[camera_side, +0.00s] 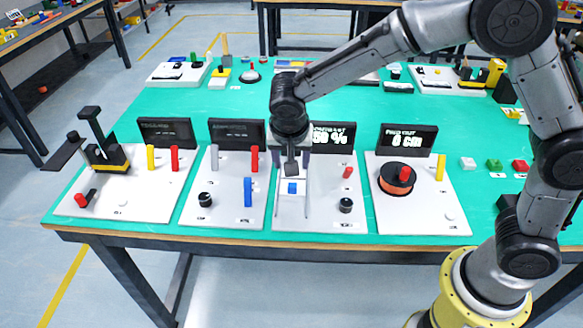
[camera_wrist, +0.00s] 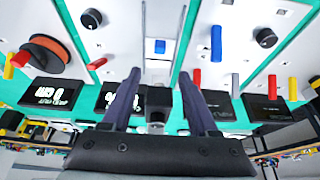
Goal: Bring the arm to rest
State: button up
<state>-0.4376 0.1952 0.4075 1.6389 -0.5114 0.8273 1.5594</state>
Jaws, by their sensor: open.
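My gripper (camera_side: 291,160) is above the third white panel from the left (camera_side: 325,215), in front of its display (camera_side: 333,137). Its two dark fingers stand apart and also show in the wrist view (camera_wrist: 160,78). A dark block with a grey part (camera_wrist: 158,100) shows between the fingers there; I cannot tell whether they touch it. A small blue square (camera_side: 292,188) lies on the panel just below my gripper, between two thin rails. It also shows in the wrist view (camera_wrist: 160,46). My arm reaches in from the right, over the green table (camera_side: 480,220).
The panel to the right carries an orange and black spool (camera_side: 397,179) and a yellow post (camera_side: 441,167). The panel to the left has a blue post (camera_side: 248,192) and a black knob (camera_side: 205,200). Small white, green and red blocks (camera_side: 494,165) lie at the right.

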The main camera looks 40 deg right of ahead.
jog(key=shift+s+r, duration=0.1)
jog(key=shift+r, duration=0.15)
jog(key=s+d+r+m+t+y, duration=0.1)
jog(key=s+d+r, duration=0.35)
jog(key=r, duration=0.25)
jog(key=s+d+r+m+t, duration=0.1)
jog(key=s+d+r, duration=0.3)
jog(key=d+r, duration=0.3)
jog(key=s+d+r+n+t, duration=0.1)
jog(key=s+d+r+n, duration=0.15)
jog(key=s, duration=0.75)
jog(key=s+a+f+n+y, duration=0.2)
jog(key=s+f+n, duration=0.3)
jog(key=s+n, duration=0.3)
jog(key=shift+a+f+g, duration=0.2)
jog(key=shift+a+g, duration=0.1)
